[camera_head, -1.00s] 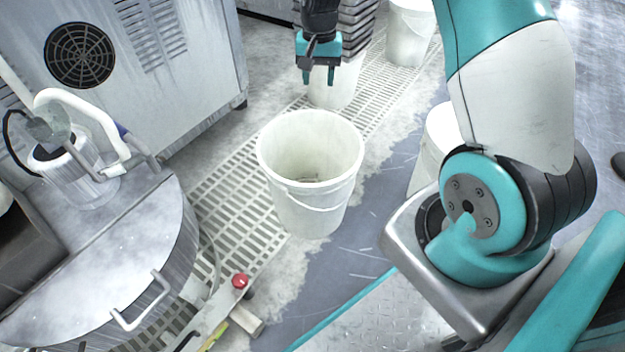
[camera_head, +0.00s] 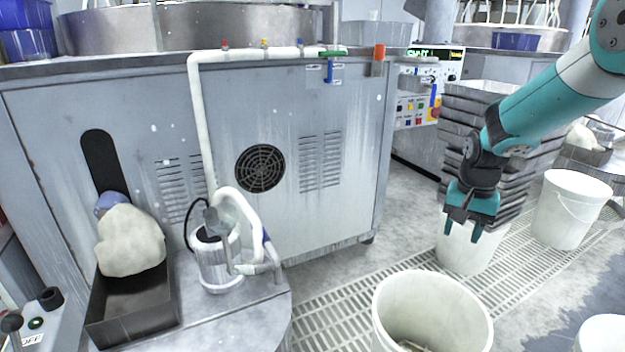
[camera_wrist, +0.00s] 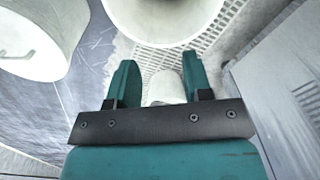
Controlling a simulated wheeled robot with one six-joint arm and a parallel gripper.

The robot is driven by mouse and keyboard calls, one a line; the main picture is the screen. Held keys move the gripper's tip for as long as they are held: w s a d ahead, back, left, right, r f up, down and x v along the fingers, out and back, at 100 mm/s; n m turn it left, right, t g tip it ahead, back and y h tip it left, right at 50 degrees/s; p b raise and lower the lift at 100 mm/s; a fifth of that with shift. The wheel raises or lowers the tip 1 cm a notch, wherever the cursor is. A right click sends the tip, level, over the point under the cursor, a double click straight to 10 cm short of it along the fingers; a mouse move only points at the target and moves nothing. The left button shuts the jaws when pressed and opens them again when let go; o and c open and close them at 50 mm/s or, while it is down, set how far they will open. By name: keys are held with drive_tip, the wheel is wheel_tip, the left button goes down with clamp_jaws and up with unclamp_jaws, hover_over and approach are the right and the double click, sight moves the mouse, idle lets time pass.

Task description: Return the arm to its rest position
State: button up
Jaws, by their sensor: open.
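My gripper (camera_head: 470,222) hangs at the right of the head view at the end of my teal and white arm, fingers pointing down. Its two teal fingers are apart, with nothing between them. Behind it stand a white bucket (camera_head: 466,250) and a stack of dark grey trays (camera_head: 540,165). In the wrist view the gripper (camera_wrist: 163,75) also shows both fingers apart. A small whitish object (camera_wrist: 165,88) appears beyond the gap between them; I cannot tell what it is.
An open white bucket (camera_head: 432,310) stands below and in front of the gripper. Another white bucket (camera_head: 572,210) is at the right. A grey machine cabinet (camera_head: 330,200) fills the middle. A metal bench (camera_head: 240,318) with a white pump and hose (camera_head: 215,260) is at lower left.

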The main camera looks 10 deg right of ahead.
drive_tip(key=s+a+r+n+y, duration=0.1)
drive_tip(key=s+a+r+n, duration=0.4)
drive_tip(key=a, duration=0.3)
drive_tip(key=s+a+r+n+y, duration=0.1)
drive_tip(key=s+a+r+n, duration=0.2)
drive_tip(key=s+a+n, duration=0.55)
drive_tip(key=s+a+r+n+y, duration=0.15)
drive_tip(key=s+a+r, duration=0.35)
drive_tip(key=s, duration=0.8)
wheel_tip(320, 180, up, 33)
drive_tip(key=a+p, duration=0.1)
drive_tip(key=p, duration=3.3)
drive_tip(key=shift+s+r+m, duration=0.15)
drive_tip(key=shift+s+m, duration=0.15)
drive_tip(key=shift+s, duration=0.1)
drive_tip(key=shift+y, duration=0.25)
